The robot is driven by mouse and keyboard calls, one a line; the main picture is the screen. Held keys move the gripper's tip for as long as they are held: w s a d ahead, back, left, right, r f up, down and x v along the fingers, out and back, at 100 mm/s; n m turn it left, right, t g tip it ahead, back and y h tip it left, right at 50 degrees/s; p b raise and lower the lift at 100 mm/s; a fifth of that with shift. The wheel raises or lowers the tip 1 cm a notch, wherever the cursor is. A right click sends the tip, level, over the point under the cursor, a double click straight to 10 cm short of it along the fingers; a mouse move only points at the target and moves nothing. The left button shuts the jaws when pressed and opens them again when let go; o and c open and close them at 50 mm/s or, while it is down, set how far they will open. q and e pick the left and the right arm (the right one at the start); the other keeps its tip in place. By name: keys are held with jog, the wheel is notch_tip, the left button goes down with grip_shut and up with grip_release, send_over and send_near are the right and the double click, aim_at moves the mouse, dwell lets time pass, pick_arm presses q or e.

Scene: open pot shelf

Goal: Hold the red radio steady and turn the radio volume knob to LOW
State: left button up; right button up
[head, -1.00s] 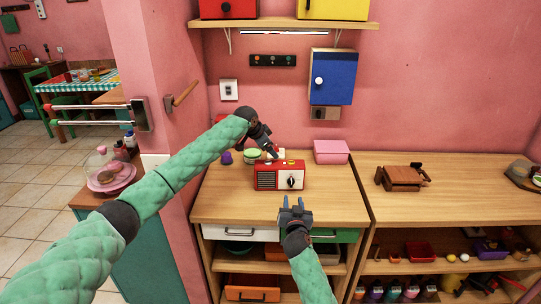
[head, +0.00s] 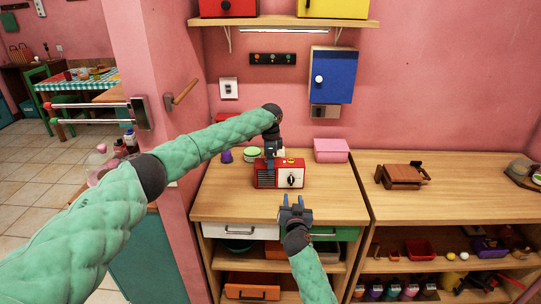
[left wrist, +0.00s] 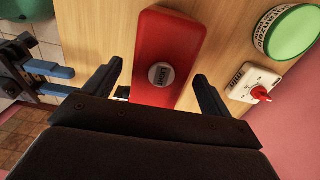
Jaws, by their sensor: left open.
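The red radio (head: 261,180) stands on the wooden counter, its white front panel and dark volume knob (head: 291,181) facing me. I cannot read the knob's setting. My left gripper (head: 271,157) points down over the radio's left part. In the left wrist view my open left gripper (left wrist: 158,72) has its fingers on either side of the radio's red top (left wrist: 170,35), which bears a round grey button (left wrist: 161,74). I cannot tell whether the fingers touch it. My right gripper (head: 294,204) is open and empty, in front of the radio and apart from it.
A white device with a red knob (left wrist: 258,92) and a green-topped round container (left wrist: 292,30) stand behind the radio. A pink box (head: 331,150) is at the back right, a purple item (head: 226,156) at the left. The counter front (head: 235,205) is clear.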

pick_arm(q)
jog(key=shift+f, duration=2.1)
